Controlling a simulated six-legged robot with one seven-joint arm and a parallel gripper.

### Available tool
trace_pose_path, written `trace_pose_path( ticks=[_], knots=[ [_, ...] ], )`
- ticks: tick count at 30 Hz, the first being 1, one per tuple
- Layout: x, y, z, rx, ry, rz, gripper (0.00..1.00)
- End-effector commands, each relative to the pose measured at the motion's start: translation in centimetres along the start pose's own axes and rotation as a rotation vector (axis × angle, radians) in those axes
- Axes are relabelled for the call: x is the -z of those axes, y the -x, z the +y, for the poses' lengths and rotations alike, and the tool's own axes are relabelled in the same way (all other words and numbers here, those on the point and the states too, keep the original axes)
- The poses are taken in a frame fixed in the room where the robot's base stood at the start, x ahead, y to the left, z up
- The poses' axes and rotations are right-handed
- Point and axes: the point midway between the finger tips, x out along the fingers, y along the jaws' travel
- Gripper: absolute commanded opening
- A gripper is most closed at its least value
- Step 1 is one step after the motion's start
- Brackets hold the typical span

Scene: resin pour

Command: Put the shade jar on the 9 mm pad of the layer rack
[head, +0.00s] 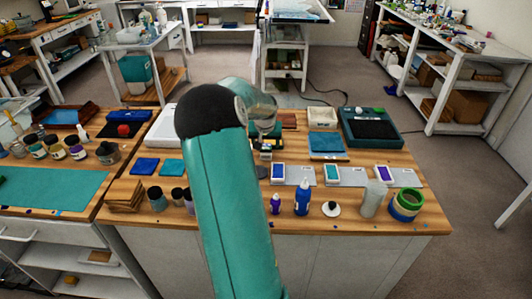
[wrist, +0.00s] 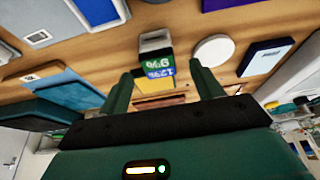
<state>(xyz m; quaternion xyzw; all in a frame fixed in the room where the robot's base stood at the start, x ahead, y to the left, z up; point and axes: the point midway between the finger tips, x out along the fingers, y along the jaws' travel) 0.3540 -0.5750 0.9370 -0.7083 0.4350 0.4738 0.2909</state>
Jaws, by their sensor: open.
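My gripper (wrist: 161,75) is open, its two green fingers apart and empty, pointing down over the wooden bench. Ahead of the gap is a small block with green and blue labels (wrist: 158,62) that read like 9% and 12%. In the head view my arm hides most of the gripper. No jar is clearly marked as the shade jar; small dark-lidded jars (head: 157,199) stand at the bench's front left, partly behind my arm. I cannot make out a 9 mm mark. Grey plates with coloured cards (head: 351,176) lie in a row right of my arm.
A dark tray (head: 371,129) sits at the back right. A white disc (wrist: 213,50) lies near the right finger.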

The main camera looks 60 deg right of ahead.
Motion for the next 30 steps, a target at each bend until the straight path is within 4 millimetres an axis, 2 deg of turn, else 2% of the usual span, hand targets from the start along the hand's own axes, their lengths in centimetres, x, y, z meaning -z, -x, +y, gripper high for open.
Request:
trace_pose_path(
  ticks=[5, 12, 21, 23, 27, 30],
  knots=[
    [0.0, -1.4, 0.0, -0.001, 0.001, 0.000, 0.65],
    [0.0, -5.0, 0.1, -0.001, 0.001, 0.000, 0.65],
    [0.1, -5.5, 0.1, 0.000, 0.001, 0.002, 0.65],
    [0.1, -5.5, 0.1, 0.000, 0.001, 0.001, 0.56],
    [0.1, -5.5, 0.1, 0.001, 0.001, 0.001, 0.28],
    [0.1, -5.5, 0.1, 0.001, 0.001, 0.002, 0.11]
  ],
)
